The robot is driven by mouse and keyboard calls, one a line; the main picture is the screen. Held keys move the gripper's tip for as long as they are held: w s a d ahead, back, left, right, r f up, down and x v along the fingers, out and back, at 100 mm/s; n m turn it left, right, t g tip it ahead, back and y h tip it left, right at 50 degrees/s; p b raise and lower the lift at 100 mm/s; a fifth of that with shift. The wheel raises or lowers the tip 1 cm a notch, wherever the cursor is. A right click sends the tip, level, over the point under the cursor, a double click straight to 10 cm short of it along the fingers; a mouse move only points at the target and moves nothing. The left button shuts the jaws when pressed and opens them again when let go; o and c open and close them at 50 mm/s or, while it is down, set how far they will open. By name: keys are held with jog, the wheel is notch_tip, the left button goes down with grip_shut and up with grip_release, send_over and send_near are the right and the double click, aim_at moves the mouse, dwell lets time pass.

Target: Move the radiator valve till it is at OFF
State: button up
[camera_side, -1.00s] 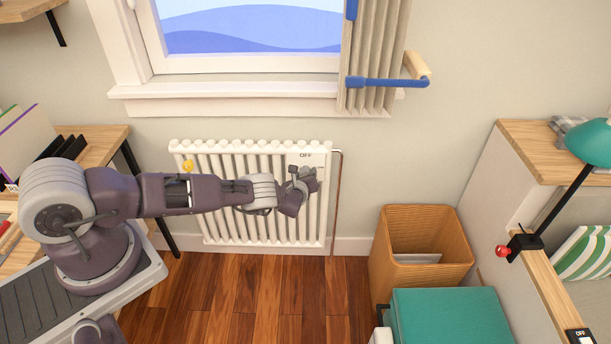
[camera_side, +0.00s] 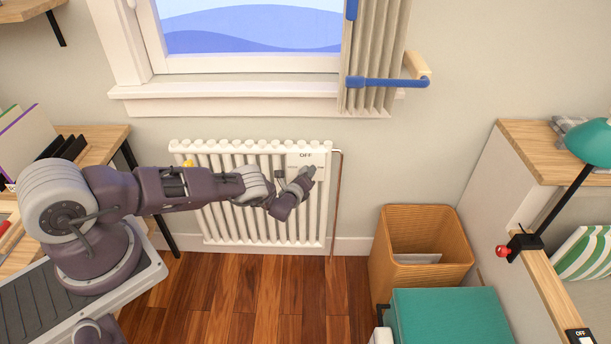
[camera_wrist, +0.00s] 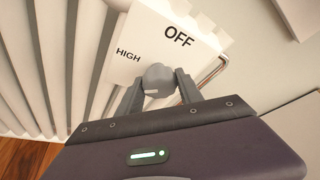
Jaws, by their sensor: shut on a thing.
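The radiator valve is a round grey knob (camera_wrist: 158,78) on a white plate (camera_wrist: 195,45) at the radiator's upper right. The plate reads OFF at its top and HIGH to the left of that in the wrist view. A small pale mark shows on the knob's lower left edge, away from the word OFF; which label it points to is unclear. My gripper (camera_wrist: 159,77) is shut on the knob, one finger on each side. In the side view my gripper (camera_side: 309,174) covers the knob, and the word OFF (camera_side: 306,155) shows just above it.
The white ribbed radiator (camera_side: 230,215) stands under the window sill (camera_side: 230,90). A copper-coloured pipe (camera_side: 337,200) runs down its right side. A wicker bin (camera_side: 420,225) and a teal-topped box (camera_side: 450,315) stand to the right. The wooden floor before the radiator is clear.

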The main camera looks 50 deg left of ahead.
jog(key=o, duration=1.4)
jog(key=v, duration=0.7)
